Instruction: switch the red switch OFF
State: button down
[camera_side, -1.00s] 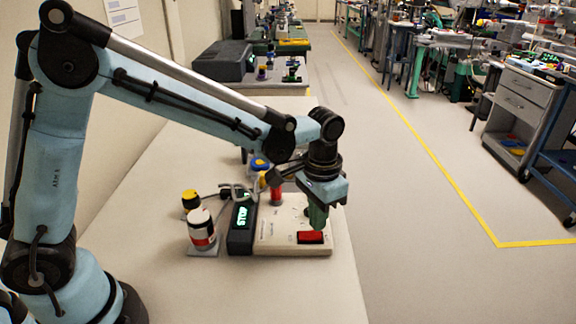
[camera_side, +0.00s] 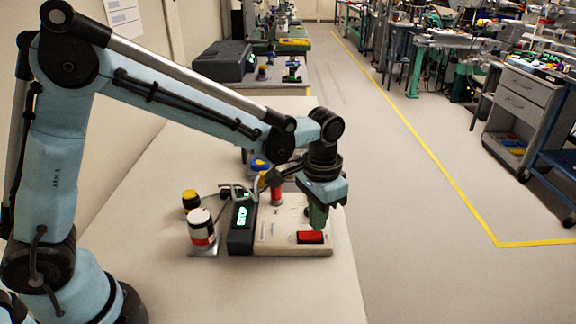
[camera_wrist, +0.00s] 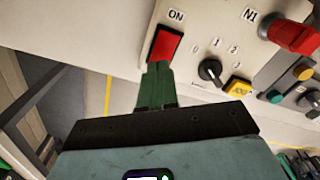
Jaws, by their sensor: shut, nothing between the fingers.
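The red switch (camera_side: 310,237) is a rocker on the front right of a cream control box (camera_side: 265,246). In the wrist view the red switch (camera_wrist: 165,46) has the label "ON" beside it. My gripper (camera_side: 319,228) points down at the switch's far edge in the side view, its green fingers together and empty. In the wrist view my gripper (camera_wrist: 156,66) has its fingertips at the lower edge of the switch, touching it or very close; I cannot tell which. The switch's tilt is not clear.
The wrist view shows a black rotary knob (camera_wrist: 210,71), a yellow button (camera_wrist: 238,87) and a red knob (camera_wrist: 290,36) near the switch.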

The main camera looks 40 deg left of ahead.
aim_at(313, 233)
jog(key=shift+f, duration=0.85)
dwell(0.4)
jog(key=shift+r, duration=3.55)
jog(key=shift+a, duration=0.1)
jog(key=s+a+r+n+t, duration=0.2)
jog(key=s+a+t, duration=0.5)
jog(key=s+a, duration=0.4)
jog(key=shift+s+a+r+n, duration=0.25)
jog(key=shift+a+r+n, duration=0.05)
jog(key=shift+a+n, duration=0.2)
